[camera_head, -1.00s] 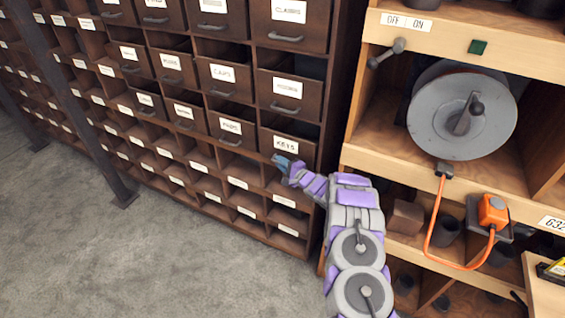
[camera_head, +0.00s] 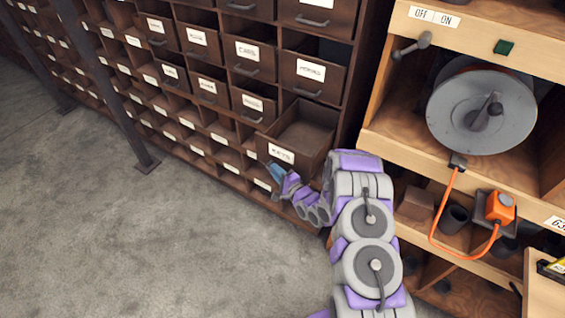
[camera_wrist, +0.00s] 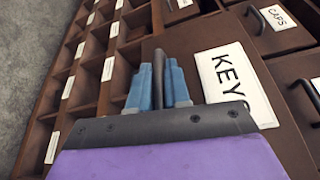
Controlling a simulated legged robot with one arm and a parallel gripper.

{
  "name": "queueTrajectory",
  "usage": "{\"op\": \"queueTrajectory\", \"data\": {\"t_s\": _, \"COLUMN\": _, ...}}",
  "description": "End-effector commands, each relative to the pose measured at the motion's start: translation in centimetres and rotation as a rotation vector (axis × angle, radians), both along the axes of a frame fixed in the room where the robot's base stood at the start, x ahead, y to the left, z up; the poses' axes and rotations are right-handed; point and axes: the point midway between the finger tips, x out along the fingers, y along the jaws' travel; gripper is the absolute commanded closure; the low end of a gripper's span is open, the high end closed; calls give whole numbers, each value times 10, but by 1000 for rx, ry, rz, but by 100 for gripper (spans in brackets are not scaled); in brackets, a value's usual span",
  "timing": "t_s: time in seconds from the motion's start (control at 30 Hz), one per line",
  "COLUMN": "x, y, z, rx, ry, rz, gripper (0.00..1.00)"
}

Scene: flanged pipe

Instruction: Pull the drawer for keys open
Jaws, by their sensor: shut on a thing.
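The keys drawer (camera_head: 303,135) is a dark brown wooden box with a white label reading KEYS. In the head view it stands out of the cabinet front, and its inside shows from above as empty. The wrist view shows its front and label (camera_wrist: 237,82) close up. My gripper (camera_head: 277,174) is at the drawer's front, low and left of the label. In the wrist view its blue fingers (camera_wrist: 160,88) are shut on the drawer's dark handle (camera_wrist: 161,80), which sits between them. Part of the handle is hidden by the fingers.
The dark cabinet holds several other labelled drawers, such as CAPS (camera_wrist: 276,18), and open pigeonholes. To the right stands a light wooden shelf (camera_head: 480,175) with a cable reel (camera_head: 470,120) and an orange plug (camera_head: 500,205). The grey floor (camera_head: 150,245) in front is clear.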

Motion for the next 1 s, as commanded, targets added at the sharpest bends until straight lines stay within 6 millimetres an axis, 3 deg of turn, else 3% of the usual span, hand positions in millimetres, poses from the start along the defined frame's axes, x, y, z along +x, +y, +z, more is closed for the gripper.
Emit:
{"op": "queueTrajectory", "data": {"t_s": 0.5, "x": -10, "y": 6, "z": -4, "rx": -2, "ry": 8, "rz": 0, "gripper": 100}}
{"op": "queueTrajectory", "data": {"t_s": 0.53, "x": -10, "y": 6, "z": -4, "rx": -2, "ry": 8, "rz": 0, "gripper": 82}}
{"op": "queueTrajectory", "data": {"t_s": 0.73, "x": -10, "y": 6, "z": -2, "rx": 0, "ry": 5, "rz": 0, "gripper": 63}}
{"op": "queueTrajectory", "data": {"t_s": 1.0, "x": -10, "y": 5, "z": 0, "rx": 0, "ry": 0, "rz": -1, "gripper": 62}}
